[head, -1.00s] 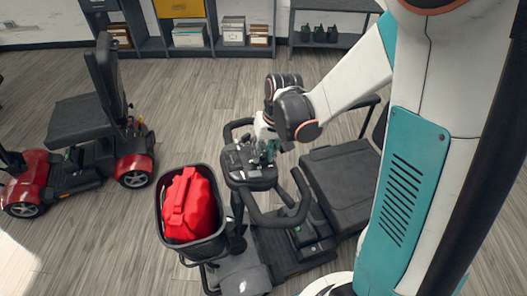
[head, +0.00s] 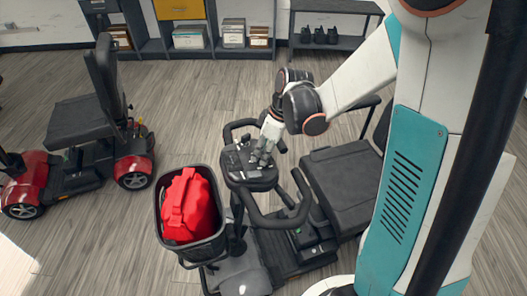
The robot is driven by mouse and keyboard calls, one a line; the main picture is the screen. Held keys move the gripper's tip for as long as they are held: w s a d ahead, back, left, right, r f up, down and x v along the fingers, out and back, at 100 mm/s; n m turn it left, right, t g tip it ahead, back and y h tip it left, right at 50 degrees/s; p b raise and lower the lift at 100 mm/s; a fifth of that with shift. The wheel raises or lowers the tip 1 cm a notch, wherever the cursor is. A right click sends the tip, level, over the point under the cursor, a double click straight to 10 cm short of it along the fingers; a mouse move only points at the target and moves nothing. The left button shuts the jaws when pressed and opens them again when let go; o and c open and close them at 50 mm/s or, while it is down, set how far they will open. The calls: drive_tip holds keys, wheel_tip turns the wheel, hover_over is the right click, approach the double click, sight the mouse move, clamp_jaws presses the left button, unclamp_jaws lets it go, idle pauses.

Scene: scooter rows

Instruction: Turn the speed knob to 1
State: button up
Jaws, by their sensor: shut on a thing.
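The scooter's dark control console (head: 240,170) stands at the top of the steering column in the middle of the head view. My gripper (head: 262,161) points down at the right part of the console, with its fingertips at the console's top face. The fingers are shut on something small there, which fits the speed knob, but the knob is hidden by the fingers. The number it points to cannot be read at this size.
A black basket (head: 190,247) with a red bag (head: 188,205) hangs at the scooter's front. Looped handlebars (head: 280,215) flank the console, and a dark seat (head: 343,182) is to the right. A red scooter (head: 85,170) stands at left. Shelves (head: 215,30) line the back wall.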

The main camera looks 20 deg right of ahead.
drive_tip(key=n, duration=0.4)
drive_tip(key=shift+n+g, duration=0.6)
drive_tip(key=shift+n, duration=1.8)
drive_tip(key=o, duration=1)
drive_tip(key=shift+o, duration=0.2)
drive_tip(key=shift+r, duration=0.15)
drive_tip(key=v, duration=1.1)
drive_tip(key=shift+d+r, duration=0.3)
drive_tip(key=shift+d, duration=0.05)
